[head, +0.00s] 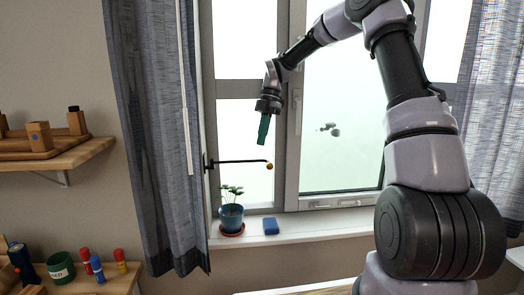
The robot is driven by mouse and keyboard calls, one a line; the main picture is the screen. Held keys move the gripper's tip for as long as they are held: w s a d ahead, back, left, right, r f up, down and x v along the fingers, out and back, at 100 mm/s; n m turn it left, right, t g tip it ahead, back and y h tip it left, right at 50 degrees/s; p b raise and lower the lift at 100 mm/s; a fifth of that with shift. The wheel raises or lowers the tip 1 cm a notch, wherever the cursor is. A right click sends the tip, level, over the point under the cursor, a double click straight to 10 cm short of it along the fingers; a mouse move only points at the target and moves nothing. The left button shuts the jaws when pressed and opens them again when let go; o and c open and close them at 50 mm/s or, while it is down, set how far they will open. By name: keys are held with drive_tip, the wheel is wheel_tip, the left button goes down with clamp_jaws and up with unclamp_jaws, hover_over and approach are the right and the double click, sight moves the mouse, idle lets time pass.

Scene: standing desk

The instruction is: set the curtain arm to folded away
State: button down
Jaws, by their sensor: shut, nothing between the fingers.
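The curtain arm (240,162) is a thin black rod on a bracket at the left side of the window frame. The fingers are shut and hold nothing. The grey-blue left curtain (150,130) hangs beside the bracket.
A potted plant (231,216) on a saucer and a blue block (270,225) stand on the windowsill (320,224) below the rod. Wooden shelves (80,152) with small objects are at the left. Another curtain (488,100) hangs at the right.

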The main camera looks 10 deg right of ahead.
drive_tip(key=r, duration=0.4)
drive_tip(key=shift+s+a+r, duration=0.1)
drive_tip(key=shift+s, duration=0.1)
drive_tip(key=s+d+r+m+t, duration=0.3)
drive_tip(key=s+d+m, duration=0.1)
drive_tip(key=s+m, duration=0.5)
drive_tip(key=s+d+r+m+t, duration=0.3)
drive_tip(key=s+d+m, duration=0.1)
drive_tip(key=s+m, duration=0.6)
drive_tip(key=s+d+r+m+t, duration=0.3)
drive_tip(key=s+d+m+t, duration=0.1)
drive_tip(key=s+m, duration=0.6)
drive_tip(key=shift+d+r+m+h, duration=0.25)
drive_tip(key=shift+r+m+h, duration=0.15)
drive_tip(key=shift+m, duration=0.7)
